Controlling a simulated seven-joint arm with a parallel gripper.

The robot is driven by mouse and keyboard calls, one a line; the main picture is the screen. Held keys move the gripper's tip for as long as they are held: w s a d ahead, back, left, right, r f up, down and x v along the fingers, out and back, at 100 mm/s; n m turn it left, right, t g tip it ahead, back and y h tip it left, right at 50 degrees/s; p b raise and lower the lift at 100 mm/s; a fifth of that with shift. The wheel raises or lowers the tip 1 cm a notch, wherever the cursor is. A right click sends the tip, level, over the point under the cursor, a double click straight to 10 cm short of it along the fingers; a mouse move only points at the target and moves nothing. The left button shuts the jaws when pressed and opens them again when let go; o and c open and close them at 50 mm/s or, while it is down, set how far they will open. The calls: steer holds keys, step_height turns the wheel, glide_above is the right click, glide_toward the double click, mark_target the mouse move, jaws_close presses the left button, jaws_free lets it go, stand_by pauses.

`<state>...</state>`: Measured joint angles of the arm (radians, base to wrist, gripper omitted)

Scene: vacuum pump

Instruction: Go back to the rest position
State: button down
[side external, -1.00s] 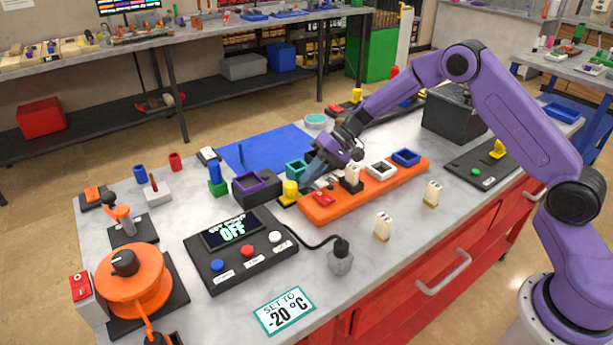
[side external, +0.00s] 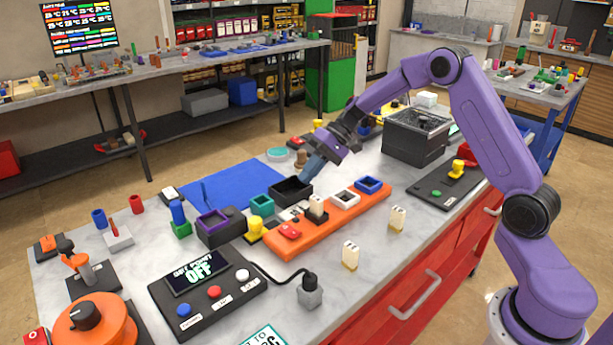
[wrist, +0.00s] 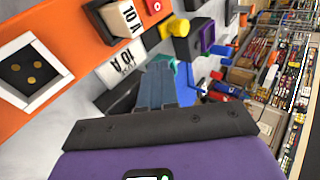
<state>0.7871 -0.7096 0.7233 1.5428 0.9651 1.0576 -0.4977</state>
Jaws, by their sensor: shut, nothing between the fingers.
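My gripper (side external: 313,168) is shut and empty, with blue-grey fingers pointing down to the left in the side view. It is in the air over the bench, above and behind the orange strip (side external: 285,247). In the wrist view the shut fingers (wrist: 166,82) lie side by side with nothing between them.
Below and behind the strip are a black box (side external: 291,190), a teal box (side external: 261,204) and a blue mat (side external: 228,187). A black bin (side external: 416,140) stands to the right of my gripper.

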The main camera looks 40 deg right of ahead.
steer(key=s+a+r+n+g+h, duration=0.25)
steer(key=s+a, duration=0.25)
steer(key=s, duration=0.5)
steer(key=s+a+r+n+g+h, duration=0.15)
steer(key=s+a+n, duration=0.35)
steer(key=s, duration=0.5)
steer(key=s+d+n+t+h, duration=0.1)
steer(key=s+d+n+h, duration=0.1)
steer(key=s, duration=0.7)
steer(key=s+d+n+t+h, duration=0.1)
steer(key=s+d+n, duration=0.3)
steer(key=s, duration=0.5)
steer(key=shift+s+n+t+h, duration=0.4)
steer(key=shift+n+h, duration=0.05)
steer(key=shift+h, duration=0.35)
